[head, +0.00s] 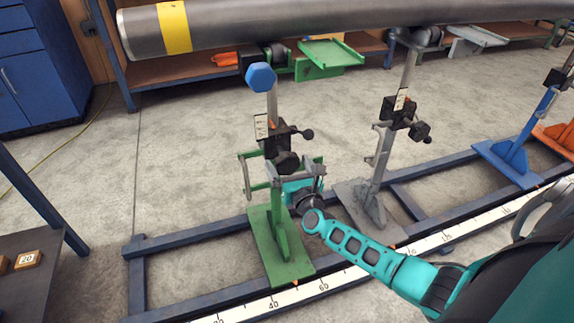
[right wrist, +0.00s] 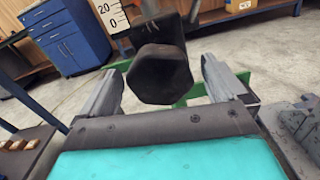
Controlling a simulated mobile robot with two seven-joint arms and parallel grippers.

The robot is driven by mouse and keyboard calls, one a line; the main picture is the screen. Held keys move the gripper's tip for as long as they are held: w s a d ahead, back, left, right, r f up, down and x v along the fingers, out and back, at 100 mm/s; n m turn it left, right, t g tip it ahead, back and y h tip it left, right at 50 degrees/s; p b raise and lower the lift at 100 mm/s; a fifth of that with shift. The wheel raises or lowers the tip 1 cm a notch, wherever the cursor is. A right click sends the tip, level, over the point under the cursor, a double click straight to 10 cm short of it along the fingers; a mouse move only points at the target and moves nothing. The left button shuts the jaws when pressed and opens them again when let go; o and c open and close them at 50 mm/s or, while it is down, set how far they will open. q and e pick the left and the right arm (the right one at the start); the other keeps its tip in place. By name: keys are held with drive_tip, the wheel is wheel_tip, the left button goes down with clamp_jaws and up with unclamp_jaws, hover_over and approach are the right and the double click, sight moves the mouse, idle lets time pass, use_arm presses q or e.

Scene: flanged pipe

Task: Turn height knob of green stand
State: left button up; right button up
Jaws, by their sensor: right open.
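The green stand (head: 268,245) stands on the blue floor frame, with a grey post and a scale plate (head: 261,127). Its black faceted knob (head: 287,162) sits on the front of the black clamp block (head: 277,140). My right gripper (head: 294,172) is at this knob, reaching in from the lower right. In the right wrist view the knob (right wrist: 160,75) shows large between the two open grey fingers (right wrist: 162,82). I see gaps on both sides of it, so the fingers do not look closed on it. My left gripper is not in view.
A small ball-ended lever (head: 307,134) sticks out right, above the knob. A blue hexagonal knob (head: 261,77) is higher up. A grey stand (head: 372,205) is close on the right, a blue stand (head: 507,160) farther. A large pipe (head: 300,20) spans above.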

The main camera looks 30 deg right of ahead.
drive_tip(key=shift+w+d, duration=0.15)
drive_tip(key=shift+w, duration=0.65)
drive_tip(key=c, duration=1)
drive_tip(key=shift+n, duration=0.4)
